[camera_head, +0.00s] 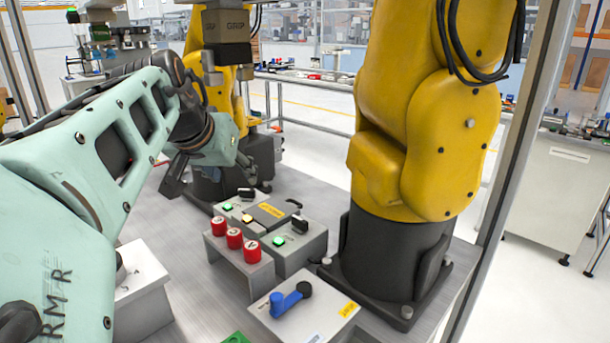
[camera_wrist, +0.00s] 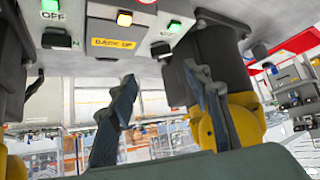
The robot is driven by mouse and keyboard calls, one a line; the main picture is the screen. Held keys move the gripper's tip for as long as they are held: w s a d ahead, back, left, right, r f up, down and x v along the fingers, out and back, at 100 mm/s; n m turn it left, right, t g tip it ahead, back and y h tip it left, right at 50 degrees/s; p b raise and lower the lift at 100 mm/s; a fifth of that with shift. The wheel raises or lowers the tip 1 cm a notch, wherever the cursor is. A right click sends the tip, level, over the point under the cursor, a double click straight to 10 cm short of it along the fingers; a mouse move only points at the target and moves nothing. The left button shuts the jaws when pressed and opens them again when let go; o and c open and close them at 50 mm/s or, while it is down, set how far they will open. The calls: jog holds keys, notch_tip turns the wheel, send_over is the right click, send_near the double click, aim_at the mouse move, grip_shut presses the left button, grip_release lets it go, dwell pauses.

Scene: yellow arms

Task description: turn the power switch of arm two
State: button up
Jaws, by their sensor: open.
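Two grey control boxes with black switch knobs and green lights stand on the metal table. In the head view one knob (camera_head: 298,225) is on the nearer box (camera_head: 300,249), and the other knob (camera_head: 246,194) is farther back. The wrist view shows these knobs too, one at the left (camera_wrist: 50,40) and one near the middle (camera_wrist: 160,48), each by an "OFF" label. I cannot tell which belongs to arm two. My gripper (camera_wrist: 159,76) is open and empty, its fingers apart and clear of the knobs. In the head view it is partly hidden behind my wrist.
A box with an amber light and yellow "BACK UP" label (camera_head: 271,211) sits between the switch boxes. A box with a blue lever (camera_head: 290,298) is nearer. Yellow arms stand right (camera_head: 400,180) and behind (camera_head: 236,100).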

aim_at(246, 190)
jog(key=shift+w+a, duration=0.1)
jog(key=shift+w, duration=0.2)
jog(key=b+x, duration=0.2)
jog(key=x, duration=0.8)
jog(key=shift+w+f, duration=0.15)
jog(key=shift+f, duration=0.05)
jog(key=c, duration=1.2)
jog(key=shift+o, duration=0.2)
jog(key=shift+b, duration=0.35)
